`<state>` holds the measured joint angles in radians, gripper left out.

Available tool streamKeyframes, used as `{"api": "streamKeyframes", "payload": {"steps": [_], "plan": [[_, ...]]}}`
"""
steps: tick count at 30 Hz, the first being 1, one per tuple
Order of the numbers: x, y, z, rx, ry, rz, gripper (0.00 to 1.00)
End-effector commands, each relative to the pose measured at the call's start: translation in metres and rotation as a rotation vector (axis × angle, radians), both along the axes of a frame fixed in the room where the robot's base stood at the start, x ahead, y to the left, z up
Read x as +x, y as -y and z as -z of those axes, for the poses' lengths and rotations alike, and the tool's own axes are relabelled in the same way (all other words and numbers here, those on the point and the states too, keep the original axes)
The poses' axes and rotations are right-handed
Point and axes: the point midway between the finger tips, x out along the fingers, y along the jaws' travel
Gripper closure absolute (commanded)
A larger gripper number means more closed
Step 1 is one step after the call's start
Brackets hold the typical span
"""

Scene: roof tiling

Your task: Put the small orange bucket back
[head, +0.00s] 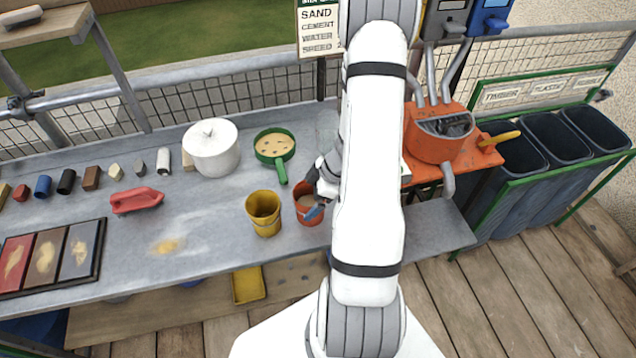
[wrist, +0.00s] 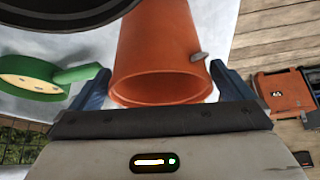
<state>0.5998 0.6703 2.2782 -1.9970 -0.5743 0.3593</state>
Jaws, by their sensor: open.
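The small orange bucket (head: 306,217) stands on the grey workbench, just right of a yellow bucket (head: 263,214). My gripper (head: 314,196) is at the orange bucket, with a blue finger showing at its right side. In the wrist view the orange bucket (wrist: 165,50) lies between the two blue fingers of my open gripper (wrist: 163,84). The fingers are on either side of it; I cannot tell whether they touch it. My arm hides part of the bench behind the bucket.
A green pan (head: 274,145) and a white pot (head: 211,148) stand behind the buckets. A larger orange mixer tub (head: 436,144) and dark bins (head: 560,140) are at the right. A red float (head: 137,200) lies left. The bench's front middle is mostly clear.

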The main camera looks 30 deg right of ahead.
Motion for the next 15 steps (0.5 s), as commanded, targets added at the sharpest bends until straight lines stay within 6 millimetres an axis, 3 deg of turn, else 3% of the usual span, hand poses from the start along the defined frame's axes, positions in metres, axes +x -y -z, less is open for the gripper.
{"api": "streamKeyframes", "payload": {"steps": [9,15], "plan": [[-0.015,0.032,-0.062,-0.004,0.004,0.002,0.00],[-0.022,0.044,-0.085,-0.002,0.003,0.002,0.00]]}}
